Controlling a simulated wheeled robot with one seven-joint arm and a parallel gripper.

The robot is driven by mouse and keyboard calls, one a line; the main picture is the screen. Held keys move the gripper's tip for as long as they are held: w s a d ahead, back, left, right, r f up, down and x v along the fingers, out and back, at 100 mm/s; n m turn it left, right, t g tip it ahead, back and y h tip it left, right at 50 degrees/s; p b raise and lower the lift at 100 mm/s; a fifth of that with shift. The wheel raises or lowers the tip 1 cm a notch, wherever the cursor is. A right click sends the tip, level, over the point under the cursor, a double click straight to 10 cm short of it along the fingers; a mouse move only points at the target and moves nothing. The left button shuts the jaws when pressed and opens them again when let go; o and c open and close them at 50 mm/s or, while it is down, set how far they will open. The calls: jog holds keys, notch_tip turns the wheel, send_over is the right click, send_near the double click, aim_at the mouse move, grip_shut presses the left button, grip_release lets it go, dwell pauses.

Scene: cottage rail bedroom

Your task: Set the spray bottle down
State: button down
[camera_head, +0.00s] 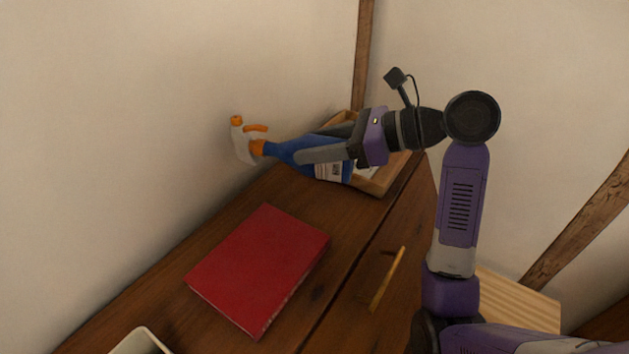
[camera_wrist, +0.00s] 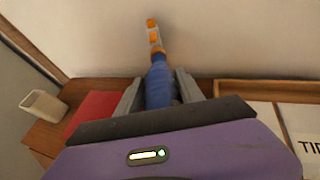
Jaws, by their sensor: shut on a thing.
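The spray bottle (camera_head: 287,151) is blue with a white and orange spray head. It lies tilted nearly on its side, its head toward the wall at the left in the head view. My gripper (camera_head: 310,153) is shut on its blue body, one finger on each side, above the wooden dresser top (camera_head: 210,242). The wrist view also shows the spray bottle (camera_wrist: 157,84) between the fingers of my gripper (camera_wrist: 160,88), head pointing at the wall. The bottle's lower part is partly hidden by my gripper. I cannot tell whether it touches the tray behind it.
A wooden tray (camera_head: 378,187) stands at the dresser's far end, partly behind my gripper. A red book (camera_head: 259,268) lies nearer on the top. A pale container (camera_head: 138,342) is at the near edge; it also shows in the wrist view (camera_wrist: 43,106). Bare wood lies between book and tray.

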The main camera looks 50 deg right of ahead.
jog(key=shift+f, duration=3.85)
jog(key=c, duration=1.2)
grip_release()
jog(key=shift+f, duration=0.2)
jog(key=o, duration=0.5)
jog(key=shift+c, duration=0.2)
jog(key=shift+r+b, duration=0.15)
jog(key=shift+b, duration=0.2)
